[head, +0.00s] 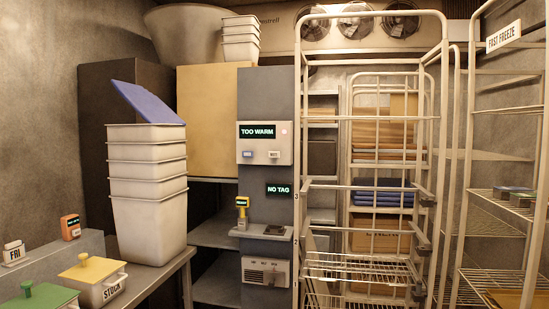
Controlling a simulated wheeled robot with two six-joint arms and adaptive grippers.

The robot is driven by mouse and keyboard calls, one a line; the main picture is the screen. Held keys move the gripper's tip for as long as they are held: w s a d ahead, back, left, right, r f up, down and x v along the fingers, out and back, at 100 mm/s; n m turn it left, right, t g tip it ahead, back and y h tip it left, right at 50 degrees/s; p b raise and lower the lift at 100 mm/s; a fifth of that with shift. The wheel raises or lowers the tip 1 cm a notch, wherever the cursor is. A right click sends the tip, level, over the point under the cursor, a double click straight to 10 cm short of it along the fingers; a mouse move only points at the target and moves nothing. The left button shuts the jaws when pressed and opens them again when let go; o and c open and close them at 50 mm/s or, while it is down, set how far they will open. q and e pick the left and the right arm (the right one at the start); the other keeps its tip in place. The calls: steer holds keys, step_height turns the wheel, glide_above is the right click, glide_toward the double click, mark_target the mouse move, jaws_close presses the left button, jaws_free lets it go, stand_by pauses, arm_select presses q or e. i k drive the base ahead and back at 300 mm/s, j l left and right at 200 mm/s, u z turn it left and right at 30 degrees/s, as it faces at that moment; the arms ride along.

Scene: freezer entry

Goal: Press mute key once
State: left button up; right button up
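The alarm panel (265,165) is a pale box on the grey column, near the middle of the head view. Its dark display (257,132) reads "TOO WARM", with a small reddish light (284,132) to its right. Below the display are two small keys side by side: a blue key (248,154) at left and a white key (274,154) at right. The white key has tiny dark lettering that may read "MUTE"; the blue key's lettering is too small to read. Neither gripper shows in the head view.
A wire rack (370,185) stands right of the column. Stacked white tubs (148,220) and lidded boxes (92,277) stand at left.

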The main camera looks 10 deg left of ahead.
mark_target(271, 153)
steer(key=i+j+z, duration=0.1)
steer(key=i, duration=0.4)
steer(key=i+j+z, duration=0.1)
steer(key=i+j, duration=0.15)
steer(key=i, duration=0.25)
steer(key=i+j, duration=0.25)
steer(key=i, duration=0.25)
steer(key=i+j+z, duration=0.15)
steer(key=i, duration=0.35)
steer(key=i+j+z, duration=0.1)
steer(key=i+j, duration=0.3)
steer(key=i, duration=0.05)
